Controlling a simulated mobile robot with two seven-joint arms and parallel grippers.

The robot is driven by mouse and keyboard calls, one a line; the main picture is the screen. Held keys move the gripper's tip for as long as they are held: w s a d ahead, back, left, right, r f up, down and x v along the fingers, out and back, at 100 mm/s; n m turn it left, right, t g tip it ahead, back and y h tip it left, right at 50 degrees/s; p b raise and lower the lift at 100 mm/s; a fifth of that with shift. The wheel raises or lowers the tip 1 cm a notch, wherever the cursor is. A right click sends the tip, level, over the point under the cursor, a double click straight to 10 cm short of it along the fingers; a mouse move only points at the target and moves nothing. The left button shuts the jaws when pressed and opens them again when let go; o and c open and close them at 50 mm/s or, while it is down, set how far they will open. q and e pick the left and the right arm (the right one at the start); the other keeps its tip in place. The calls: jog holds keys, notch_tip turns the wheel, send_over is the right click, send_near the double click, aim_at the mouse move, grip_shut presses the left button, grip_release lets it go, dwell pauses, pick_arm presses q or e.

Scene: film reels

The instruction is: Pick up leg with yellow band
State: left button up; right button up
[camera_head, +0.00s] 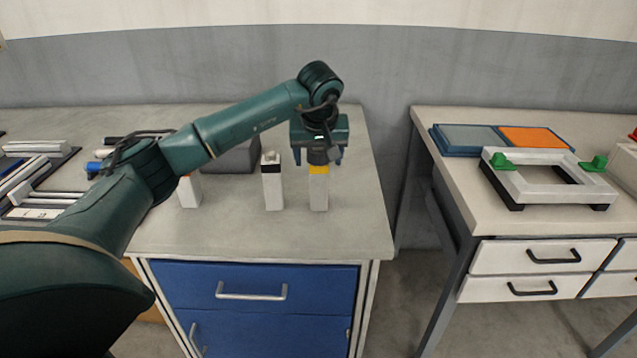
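The leg with yellow band (318,194) stands upright near the right end of the left workbench, a white block with a yellow band close to its top. My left gripper (318,158) is directly above it, pointing down. Its blue-tipped fingers are spread wider than the leg, one on each side of its top, with gaps visible. The very top of the leg is hidden by the gripper. My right gripper is not in view.
A leg with a black band (272,188) stands close on the left. Another leg with an orange band (189,192) is partly behind my arm. A dark grey box (232,157) lies behind. The right table holds a white frame (535,190) and a blue tray (450,152).

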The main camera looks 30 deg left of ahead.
pick_arm(q)
jog(key=shift+r, duration=0.1)
grip_shut()
dwell(0.4)
